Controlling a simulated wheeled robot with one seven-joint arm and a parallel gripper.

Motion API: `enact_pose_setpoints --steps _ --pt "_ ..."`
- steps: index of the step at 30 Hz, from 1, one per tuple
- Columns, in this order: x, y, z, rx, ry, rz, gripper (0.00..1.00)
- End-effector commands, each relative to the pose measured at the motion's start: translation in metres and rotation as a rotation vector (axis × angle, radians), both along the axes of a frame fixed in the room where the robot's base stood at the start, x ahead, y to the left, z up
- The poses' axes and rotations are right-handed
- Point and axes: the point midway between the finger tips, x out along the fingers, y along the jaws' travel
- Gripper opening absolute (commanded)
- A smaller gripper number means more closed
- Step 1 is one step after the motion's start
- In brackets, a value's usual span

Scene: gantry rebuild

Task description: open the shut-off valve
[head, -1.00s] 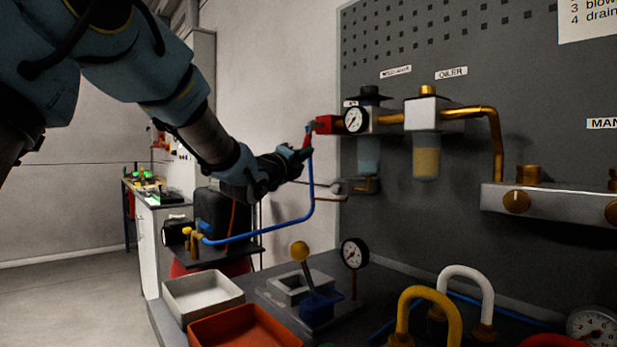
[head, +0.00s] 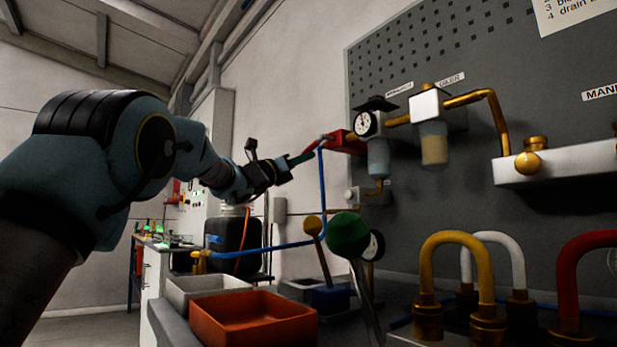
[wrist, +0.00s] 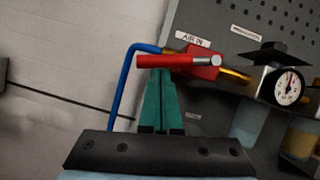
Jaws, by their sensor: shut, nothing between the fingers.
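The shut-off valve (head: 347,143) is a red block on the panel beside the AIR IN label, and it also shows in the wrist view (wrist: 206,70). Its red lever (wrist: 135,62) extends left from a silver end in the wrist view. The lever's exact angle to the pipe is hard to tell. My gripper (head: 311,154) is at the lever's left part in the head view. In the wrist view its teal fingers (wrist: 157,74) are shut and empty, tips just below the lever. I cannot tell whether they touch it.
A blue hose (wrist: 124,92) runs down left of the fingers. A gauge (head: 366,124) and filter bowls stand right of the valve. Below are an orange bin (head: 250,322), a green-knobbed lever (head: 348,236) and yellow (head: 456,240) and red hoses. Open space lies left of the panel.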

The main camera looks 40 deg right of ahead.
Motion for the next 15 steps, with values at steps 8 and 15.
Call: enact_pose_setpoints --steps 8,15 --pt "0.006 0.000 0.010 -0.008 -0.111 0.000 0.00" --pt "0.008 0.000 0.015 -0.007 -0.108 -0.001 0.00"
